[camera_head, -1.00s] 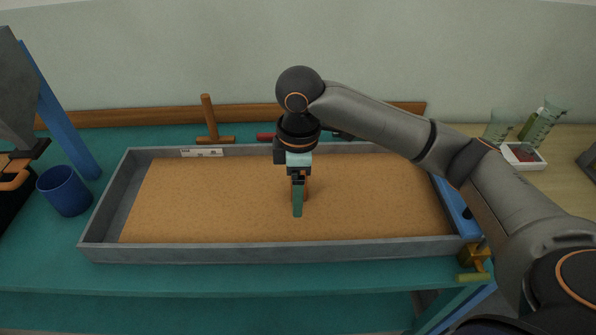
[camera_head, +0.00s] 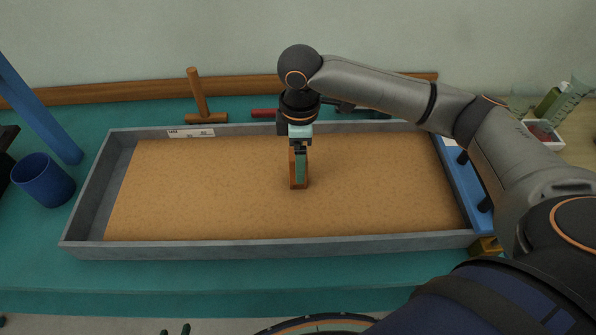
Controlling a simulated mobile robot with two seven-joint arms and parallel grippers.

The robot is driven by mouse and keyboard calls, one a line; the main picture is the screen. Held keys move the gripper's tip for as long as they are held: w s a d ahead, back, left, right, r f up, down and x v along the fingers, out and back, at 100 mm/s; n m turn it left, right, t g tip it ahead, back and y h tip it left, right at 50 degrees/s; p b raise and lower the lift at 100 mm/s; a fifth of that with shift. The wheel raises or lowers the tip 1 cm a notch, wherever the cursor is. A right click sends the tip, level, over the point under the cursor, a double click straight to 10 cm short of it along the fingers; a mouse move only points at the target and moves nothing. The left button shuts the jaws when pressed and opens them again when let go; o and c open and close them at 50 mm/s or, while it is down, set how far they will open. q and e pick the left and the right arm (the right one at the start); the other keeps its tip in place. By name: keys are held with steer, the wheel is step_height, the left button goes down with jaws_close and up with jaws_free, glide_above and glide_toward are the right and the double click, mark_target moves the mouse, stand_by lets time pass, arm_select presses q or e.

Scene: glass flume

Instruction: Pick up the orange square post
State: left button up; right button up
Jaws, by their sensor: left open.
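The orange square post (camera_head: 293,172) stands upright over the sand in the middle of the tray, partly hidden by a green finger. I cannot tell whether its foot touches the sand. My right gripper (camera_head: 300,165), on the arm from the right, points down at the post, with the green finger in front of it. The other finger is hidden, so its grip is unclear. My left gripper (camera_head: 175,331) shows only as two dark fingertips at the bottom edge, apart and empty, well in front of the tray and far from the post.
The grey-walled sand tray (camera_head: 270,248) sits on a teal bench. A blue cup (camera_head: 43,181) stands to its left. Green-tinted glassware (camera_head: 570,100) stands at far right. The sand around the post is clear.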

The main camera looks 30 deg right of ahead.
mark_target(293, 186)
step_height(293, 186, down, 5)
steer(key=shift+w+a+f, duration=0.1)
steer(key=shift+f, duration=0.1)
jaws_close()
stand_by(0.7)
steer(key=shift+r, duration=0.1)
